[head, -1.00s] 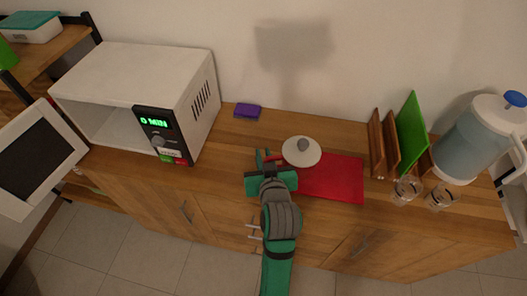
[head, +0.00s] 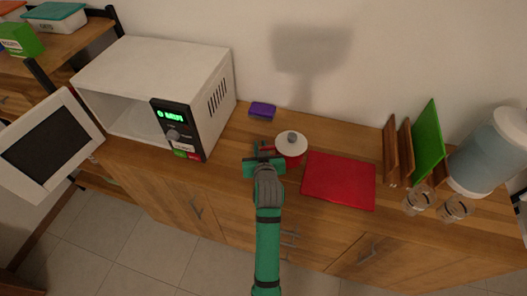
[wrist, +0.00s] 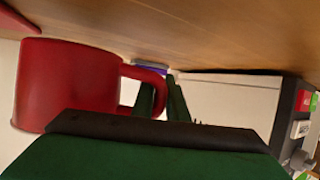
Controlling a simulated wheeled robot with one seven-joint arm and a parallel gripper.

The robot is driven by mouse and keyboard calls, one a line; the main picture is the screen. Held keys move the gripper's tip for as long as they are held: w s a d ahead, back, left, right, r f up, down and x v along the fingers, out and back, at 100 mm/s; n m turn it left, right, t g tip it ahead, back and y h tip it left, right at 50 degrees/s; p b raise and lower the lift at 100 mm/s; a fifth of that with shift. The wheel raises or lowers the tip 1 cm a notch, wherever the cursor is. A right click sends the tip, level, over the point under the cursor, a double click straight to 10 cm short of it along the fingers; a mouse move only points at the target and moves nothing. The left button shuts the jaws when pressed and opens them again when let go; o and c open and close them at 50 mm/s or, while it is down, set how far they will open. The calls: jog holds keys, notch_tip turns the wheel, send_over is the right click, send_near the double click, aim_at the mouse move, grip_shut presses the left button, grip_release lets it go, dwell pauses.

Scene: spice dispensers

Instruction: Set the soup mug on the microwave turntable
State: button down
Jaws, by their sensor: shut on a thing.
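I cannot tell whether the mug touches the counter. The white microwave (head: 150,68) is to the left with its door (head: 47,145) swung open. The turntable is hidden in the head view.
A purple sponge (head: 262,110) lies on the counter behind the mug. The red mat (head: 339,181) is bare. On the right stand wooden racks with a green board (head: 428,143), two glass jars (head: 418,200) and a water jug (head: 487,155). The open door juts out at the left front.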

notch_tip(320, 180, down, 2)
jog(key=shift+d+f, duration=0.15)
jog(key=shift+d, duration=0.15)
jog(key=shift+s+a+f, duration=0.1)
jog(key=shift+a, duration=0.4)
jog(key=c, duration=2.2)
grip_release()
jog(key=shift+f, duration=0.15)
jog(key=o, duration=0.5)
jog(key=shift+c, duration=0.2)
jog(key=shift+d, duration=0.2)
